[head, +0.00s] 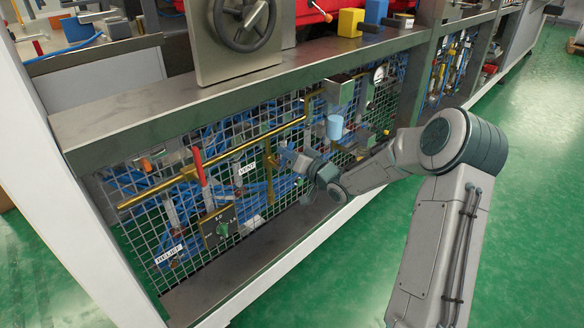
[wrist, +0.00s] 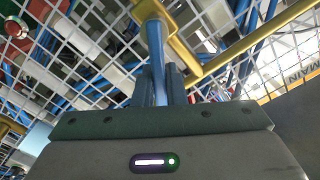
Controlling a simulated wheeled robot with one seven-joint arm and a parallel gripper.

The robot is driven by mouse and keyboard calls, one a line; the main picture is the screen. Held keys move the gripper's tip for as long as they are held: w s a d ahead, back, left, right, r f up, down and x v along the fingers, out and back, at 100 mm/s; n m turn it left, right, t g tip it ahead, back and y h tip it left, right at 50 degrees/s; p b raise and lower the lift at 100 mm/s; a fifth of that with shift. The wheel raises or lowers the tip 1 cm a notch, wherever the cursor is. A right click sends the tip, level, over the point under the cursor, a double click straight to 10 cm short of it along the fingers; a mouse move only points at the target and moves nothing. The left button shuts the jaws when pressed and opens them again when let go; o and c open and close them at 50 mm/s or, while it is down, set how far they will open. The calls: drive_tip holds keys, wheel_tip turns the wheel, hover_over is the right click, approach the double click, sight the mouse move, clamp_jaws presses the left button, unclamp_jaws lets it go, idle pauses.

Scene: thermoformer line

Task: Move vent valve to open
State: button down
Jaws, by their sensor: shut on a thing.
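My gripper (head: 289,156) is at the wire mesh panel under the bench, and its fingers (wrist: 158,88) are shut on a blue lever handle (wrist: 156,45) in the wrist view. The handle runs up from between the fingers to a brass fitting (wrist: 178,42) on a brass pipe (wrist: 245,45). In the head view, the gripper mostly hides this handle. A small white label (head: 246,168), hard to read but possibly VENT, hangs just left of the gripper.
A red lever (head: 199,167) stands on the long brass pipe (head: 235,151) to the left. Below are a dial plate (head: 218,228) and a RELIEF label (head: 168,255). The bench edge (head: 250,88) overhangs the panel. A MAIN label (wrist: 298,74) shows at the wrist view's right. Green floor is clear at right.

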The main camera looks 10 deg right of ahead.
drive_tip(key=shift+f, duration=0.1)
drive_tip(key=shift+s+a+n+b, duration=0.25)
drive_tip(key=shift+a+n+b, duration=0.1)
drive_tip(key=shift+n+b, duration=0.7)
drive_tip(key=shift+s+a+r+n+b, duration=0.2)
drive_tip(key=shift+r+n+b, duration=0.25)
drive_tip(key=shift+n, duration=0.3)
drive_tip(key=shift+f, duration=0.1)
